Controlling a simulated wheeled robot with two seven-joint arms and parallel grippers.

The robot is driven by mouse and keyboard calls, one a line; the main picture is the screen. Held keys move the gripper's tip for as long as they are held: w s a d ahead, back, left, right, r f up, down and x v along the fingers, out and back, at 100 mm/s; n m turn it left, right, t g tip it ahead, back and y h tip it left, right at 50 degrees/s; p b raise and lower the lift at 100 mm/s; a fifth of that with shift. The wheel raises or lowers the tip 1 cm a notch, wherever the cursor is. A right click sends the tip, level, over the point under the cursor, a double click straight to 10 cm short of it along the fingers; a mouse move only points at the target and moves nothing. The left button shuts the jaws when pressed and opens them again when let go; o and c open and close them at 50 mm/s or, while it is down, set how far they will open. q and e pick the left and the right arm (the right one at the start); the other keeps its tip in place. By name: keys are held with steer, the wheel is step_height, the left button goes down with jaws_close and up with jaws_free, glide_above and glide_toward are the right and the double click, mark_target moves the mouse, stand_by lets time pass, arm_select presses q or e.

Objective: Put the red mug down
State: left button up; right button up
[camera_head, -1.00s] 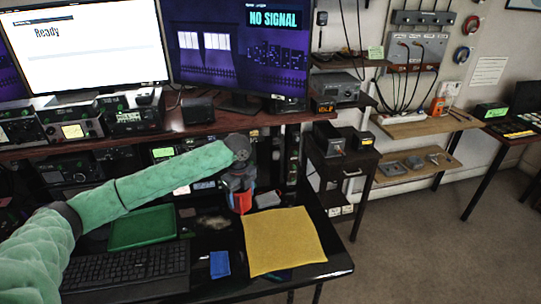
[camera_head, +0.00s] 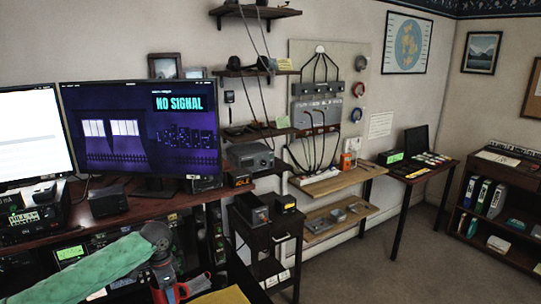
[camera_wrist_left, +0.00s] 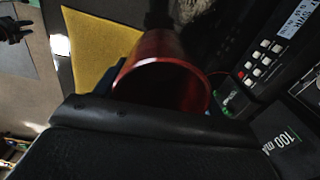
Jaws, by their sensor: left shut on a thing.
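The red mug (camera_head: 181,290) is at the bottom of the head view, partly hidden by my left gripper (camera_head: 165,284) and cut by the picture's lower edge. The gripper is shut on the mug. In the left wrist view the red mug (camera_wrist_left: 187,70) shows its round rim and dark inside, held between the dark fingers. A yellow cloth (camera_wrist_left: 98,48) lies beyond it on the black desk. I cannot tell whether the mug's base touches the desk.
The yellow cloth (camera_head: 224,296) shows at the desk's right part. Radio equipment stands behind the mug, with labelled units (camera_wrist_left: 265,60) close by in the wrist view. A dark side cart (camera_head: 262,240) stands right of the desk. Open carpet lies further right.

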arm_select(q)
steer(key=n, duration=0.2)
steer(key=s+d+n, duration=0.1)
steer(key=shift+d+r+n, duration=0.1)
steer(key=shift+r+n, duration=0.1)
steer(key=shift+n, duration=0.2)
steer(key=shift+s+d+n, duration=0.4)
steer(key=shift+d+n, duration=0.1)
steer(key=shift+n, duration=0.7)
steer(key=s+d+f+n, duration=0.1)
steer(key=s+d+n, duration=0.3)
steer(key=s+d, duration=0.4)
steer(key=shift+s+d+n, duration=0.4)
steer(key=shift+s, duration=0.05)
